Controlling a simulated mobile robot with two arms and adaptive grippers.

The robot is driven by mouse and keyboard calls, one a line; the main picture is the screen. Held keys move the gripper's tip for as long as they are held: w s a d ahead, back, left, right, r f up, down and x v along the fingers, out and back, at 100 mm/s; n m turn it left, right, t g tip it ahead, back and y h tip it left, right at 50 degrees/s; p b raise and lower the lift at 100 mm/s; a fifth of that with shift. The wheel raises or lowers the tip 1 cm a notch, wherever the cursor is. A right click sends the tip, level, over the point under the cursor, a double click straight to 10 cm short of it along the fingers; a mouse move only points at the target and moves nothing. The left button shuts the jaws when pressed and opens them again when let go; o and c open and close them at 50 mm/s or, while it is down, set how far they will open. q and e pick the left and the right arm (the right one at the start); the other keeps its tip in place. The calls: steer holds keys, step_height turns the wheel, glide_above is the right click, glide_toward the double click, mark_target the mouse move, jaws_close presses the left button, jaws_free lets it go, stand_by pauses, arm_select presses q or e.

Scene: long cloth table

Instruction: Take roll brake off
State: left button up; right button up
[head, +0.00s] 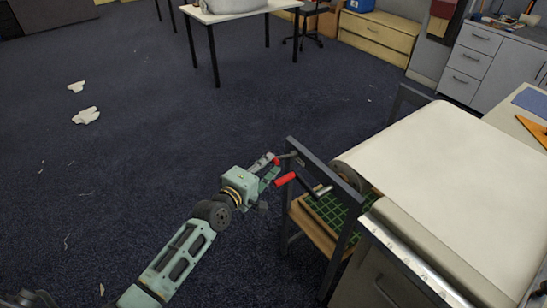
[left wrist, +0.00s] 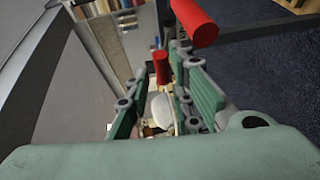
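The cloth roll (head: 350,178) hangs at the end of the table in a dark frame (head: 320,168). Two red grips show at the frame: a larger red handle (head: 285,179) on a metal arm, and a smaller red tip (head: 277,161) just above it. I cannot tell for certain which is the brake. My left gripper (head: 268,168) is right beside them. In the left wrist view its fingers (left wrist: 165,80) are parted, with a small red grip (left wrist: 161,67) between their ends; contact is unclear. The larger red handle (left wrist: 195,22) is close above. My right gripper is not seen.
Pale cloth (head: 440,165) covers the long table. A wooden shelf (head: 314,229) with a green gridded mat (head: 330,210) sits low inside the frame. Drawers (head: 474,58) stand at the back right. The carpet (head: 170,120) left of the frame is mostly clear, with white scraps (head: 86,116).

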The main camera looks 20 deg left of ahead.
mark_target(284, 156)
arm_select(q)
steer(key=x, duration=0.4)
steer(key=shift+f, duration=0.15)
jaws_close()
stand_by(0.4)
